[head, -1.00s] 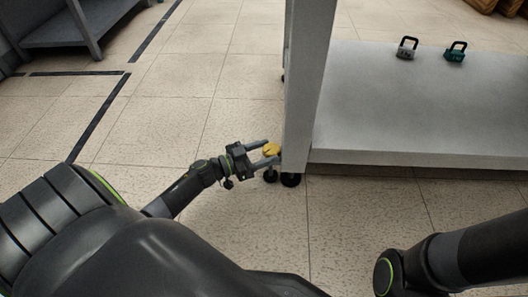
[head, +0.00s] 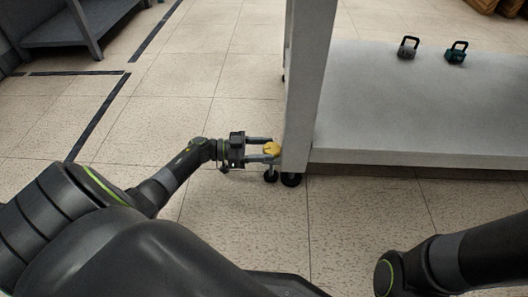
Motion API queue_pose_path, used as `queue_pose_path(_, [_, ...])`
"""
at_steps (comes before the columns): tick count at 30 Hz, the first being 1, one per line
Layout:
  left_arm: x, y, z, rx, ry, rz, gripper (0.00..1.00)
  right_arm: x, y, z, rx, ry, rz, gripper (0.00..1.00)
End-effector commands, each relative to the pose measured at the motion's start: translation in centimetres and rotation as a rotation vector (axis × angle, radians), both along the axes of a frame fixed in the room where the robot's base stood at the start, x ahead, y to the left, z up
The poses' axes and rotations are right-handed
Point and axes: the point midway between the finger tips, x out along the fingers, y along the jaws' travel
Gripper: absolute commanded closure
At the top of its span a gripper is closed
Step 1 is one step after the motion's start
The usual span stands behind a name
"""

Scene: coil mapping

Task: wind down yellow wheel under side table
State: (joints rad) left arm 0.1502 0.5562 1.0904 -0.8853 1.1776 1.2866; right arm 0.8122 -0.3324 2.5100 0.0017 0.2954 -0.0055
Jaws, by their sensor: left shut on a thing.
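The yellow wheel (head: 272,149) is a small knob beside the lower leg of the side table (head: 298,110), above a black foot (head: 271,175). My left gripper (head: 270,149) reaches in from the left with its two fingers around the yellow wheel, shut on it. The fingers lie nearly level, one behind and one in front of the wheel. Only the dark arm of my right side shows at the lower right; its gripper is out of view.
The table's low shelf (head: 420,125) extends right from the leg and carries a dark padlock-shaped object (head: 408,48) and a green one (head: 456,52). A grey bench (head: 80,35) stands at the far left.

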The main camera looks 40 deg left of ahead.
Motion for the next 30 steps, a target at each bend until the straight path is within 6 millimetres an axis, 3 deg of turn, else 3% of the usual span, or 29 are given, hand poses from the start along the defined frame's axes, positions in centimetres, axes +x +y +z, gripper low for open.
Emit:
queue_pose_path(1, [0.3, 0.2, -0.4, 0.002, -0.001, -0.043, 0.73, 0.0, 0.0, -0.9, 0.0, -0.001, 0.001, 0.64])
queue_pose_path(7, [0.6, 0.4, -0.3, 0.001, 0.001, -0.205, 0.73, 0.0, 0.0, -2.1, 0.0, -0.002, 0.001, 0.64])
queue_pose_path(30, [1.1, 0.5, -0.1, 0.0, 0.001, -0.458, 0.73, -0.1, 0.0, -2.7, 0.001, -0.008, 0.002, 0.64])
